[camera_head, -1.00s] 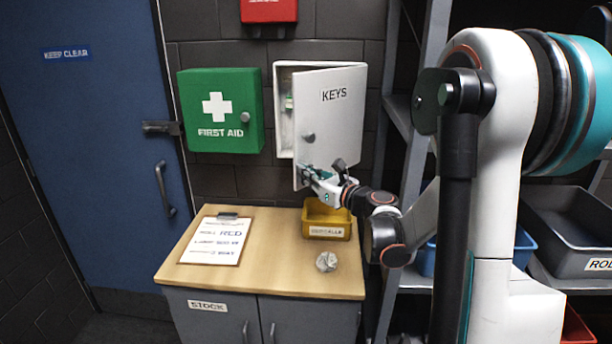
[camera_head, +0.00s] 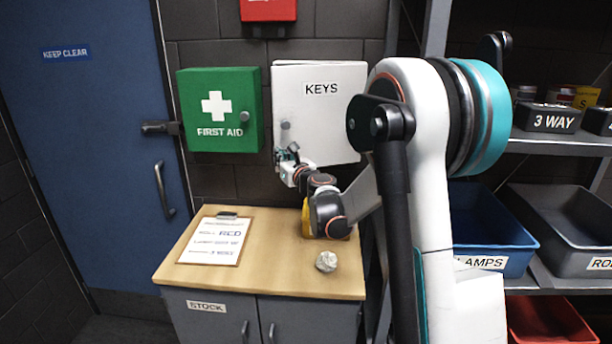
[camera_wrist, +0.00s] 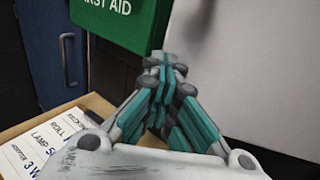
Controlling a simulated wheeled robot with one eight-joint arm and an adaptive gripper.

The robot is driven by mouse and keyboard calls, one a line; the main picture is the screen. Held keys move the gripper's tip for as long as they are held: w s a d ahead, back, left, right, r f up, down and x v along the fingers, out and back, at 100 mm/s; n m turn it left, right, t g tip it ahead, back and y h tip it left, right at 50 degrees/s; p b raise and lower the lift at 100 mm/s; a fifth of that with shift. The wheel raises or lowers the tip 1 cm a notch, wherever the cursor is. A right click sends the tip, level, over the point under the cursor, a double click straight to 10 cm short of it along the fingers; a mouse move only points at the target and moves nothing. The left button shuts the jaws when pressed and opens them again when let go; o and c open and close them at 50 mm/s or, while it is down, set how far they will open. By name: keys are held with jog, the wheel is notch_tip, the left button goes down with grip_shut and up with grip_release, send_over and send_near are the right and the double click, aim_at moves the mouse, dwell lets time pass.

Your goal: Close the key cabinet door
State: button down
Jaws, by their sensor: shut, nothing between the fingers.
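The white key cabinet (camera_head: 330,130) labelled KEYS hangs on the wall right of the first aid cabinet. Its door now lies nearly flush with the box; a thin white edge shows along the top, so I cannot tell whether it is fully shut. The door's round grey knob (camera_head: 285,125) is at its left side. My gripper (camera_head: 283,152) is shut and empty at the door's lower left, below the knob, touching or very near the door. In the wrist view the closed fingers (camera_wrist: 163,75) are in front of the white door panel (camera_wrist: 245,70).
The green first aid cabinet (camera_head: 220,110) is close on the left. Below is a wooden-topped stock cupboard (camera_head: 275,268) with a clipboard (camera_head: 215,241), a crumpled ball (camera_head: 326,261) and a yellow bin (camera_head: 307,222), partly hidden by my arm. Shelves with bins stand right.

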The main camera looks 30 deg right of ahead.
jog(key=w+d, duration=0.3)
jog(key=w, duration=0.7)
jog(key=shift+w+d, duration=0.2)
jog(key=shift+w, duration=0.1)
jog(key=shift+r, duration=0.15)
